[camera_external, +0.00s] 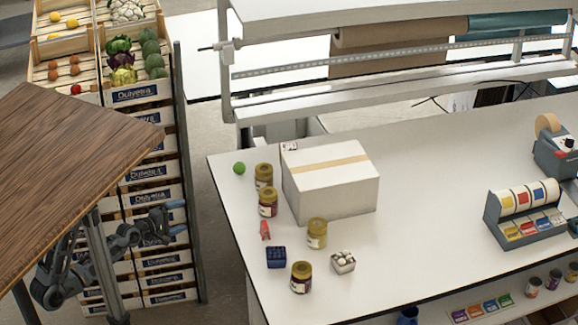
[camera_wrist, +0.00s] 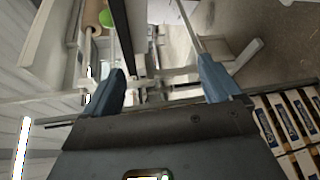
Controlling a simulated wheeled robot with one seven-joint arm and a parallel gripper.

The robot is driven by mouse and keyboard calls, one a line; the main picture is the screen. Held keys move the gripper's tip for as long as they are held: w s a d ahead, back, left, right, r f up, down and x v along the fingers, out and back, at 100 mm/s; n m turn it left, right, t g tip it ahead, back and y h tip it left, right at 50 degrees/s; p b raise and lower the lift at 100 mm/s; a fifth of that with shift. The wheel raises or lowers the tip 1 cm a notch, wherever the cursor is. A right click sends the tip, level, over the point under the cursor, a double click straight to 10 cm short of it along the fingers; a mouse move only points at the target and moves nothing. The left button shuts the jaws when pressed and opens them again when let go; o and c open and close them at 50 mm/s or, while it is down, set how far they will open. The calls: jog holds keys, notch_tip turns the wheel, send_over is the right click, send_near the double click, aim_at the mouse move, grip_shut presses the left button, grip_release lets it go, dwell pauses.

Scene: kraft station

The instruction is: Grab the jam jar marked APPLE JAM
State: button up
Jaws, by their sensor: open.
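Several jam jars with olive-gold lids stand on the white table in the external view. One jar (camera_external: 264,176) is at the back left by the box, and a reddish jar (camera_external: 268,203) stands just in front of it. A yellowish jar (camera_external: 317,233) stands further right, and a dark reddish jar (camera_external: 301,277) is nearest the front. Their labels are too small to read, so I cannot tell which is APPLE JAM. My gripper (camera_external: 178,217) is open and empty, left of the table and well apart from the jars. Its blue fingers are spread in the wrist view (camera_wrist: 160,84), with no jar recognisable there.
A white box (camera_external: 330,180) stands behind the jars. A green ball (camera_external: 239,168), red item (camera_external: 265,230), blue punnet (camera_external: 276,257) and white punnet (camera_external: 343,262) lie among them. Stacked crates (camera_external: 150,200) and a wooden tabletop (camera_external: 70,170) are near my arm. The table's middle is clear.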

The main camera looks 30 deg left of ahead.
jog(key=w+d+r+n+g+h+p, duration=0.1)
jog(key=w+d+r+n+h+p, duration=0.5)
jog(key=d+r, duration=0.55)
jog(key=n+g+h+b, duration=0.1)
jog(key=n+g+h, duration=0.1)
jog(key=n+g, duration=0.15)
send_near(264, 172)
jog(key=shift+w+d+f+t, duration=0.2)
jog(key=shift+w+f+t, duration=0.05)
jog(key=shift+w+f, duration=0.35)
jog(key=shift+w+d+f+t, duration=0.15)
jog(key=shift+w+f+t, duration=0.05)
jog(key=shift+w+f, duration=0.4)
jog(key=shift+w+d+r+h, duration=0.1)
jog(key=shift+w+d+h, duration=0.1)
jog(key=shift+h, duration=0.1)
jog(key=shift+x, duration=3.9)
jog(key=shift+w+a, duration=0.1)
jog(key=shift+w, duration=0.1)
jog(key=c, duration=1.4)
